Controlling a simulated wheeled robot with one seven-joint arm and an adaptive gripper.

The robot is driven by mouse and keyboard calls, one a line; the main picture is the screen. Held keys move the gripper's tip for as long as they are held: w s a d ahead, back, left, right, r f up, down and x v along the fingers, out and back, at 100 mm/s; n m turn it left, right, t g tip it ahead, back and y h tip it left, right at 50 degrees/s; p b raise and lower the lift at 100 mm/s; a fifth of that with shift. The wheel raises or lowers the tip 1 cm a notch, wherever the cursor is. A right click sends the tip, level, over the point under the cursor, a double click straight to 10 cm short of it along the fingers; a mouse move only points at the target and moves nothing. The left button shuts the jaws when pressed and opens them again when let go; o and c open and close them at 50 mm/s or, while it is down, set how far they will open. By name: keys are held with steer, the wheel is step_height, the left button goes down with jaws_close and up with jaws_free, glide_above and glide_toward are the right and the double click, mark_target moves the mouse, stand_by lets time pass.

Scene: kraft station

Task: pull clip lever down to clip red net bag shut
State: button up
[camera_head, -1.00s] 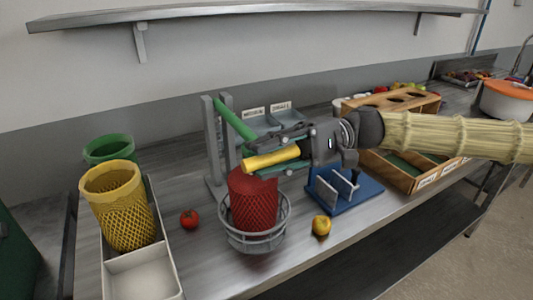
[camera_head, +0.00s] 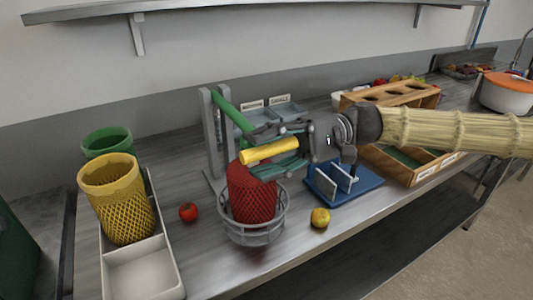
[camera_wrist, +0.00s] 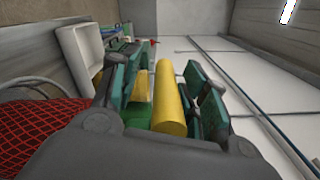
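The clip lever is a green arm (camera_head: 231,109) on a grey upright frame (camera_head: 209,130), ending in a yellow handle (camera_head: 270,151). The red net bag (camera_head: 252,190) stands upright in a round grey basket holder (camera_head: 254,234) below the handle. My gripper (camera_head: 277,146) is at the handle, with fingers on either side of it. In the wrist view the yellow handle (camera_wrist: 170,100) lies between the green-padded fingers of my gripper (camera_wrist: 165,85), with gaps visible beside it, so it looks open. The net (camera_wrist: 35,130) shows at left there. The clip's jaws are hidden.
A tomato (camera_head: 188,212) and a yellow fruit (camera_head: 320,218) lie on the counter. A blue stand (camera_head: 350,195) and a wooden rack (camera_head: 425,100) are at right. Yellow (camera_head: 118,200) and green (camera_head: 105,142) net baskets and a white tray (camera_head: 142,277) are at left.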

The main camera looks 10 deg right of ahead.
steer(key=shift+w, duration=0.1)
steer(key=shift+w+d, duration=0.15)
steer(key=shift+d, duration=0.25)
steer(key=v, duration=1.1)
steer(key=shift+d, duration=0.1)
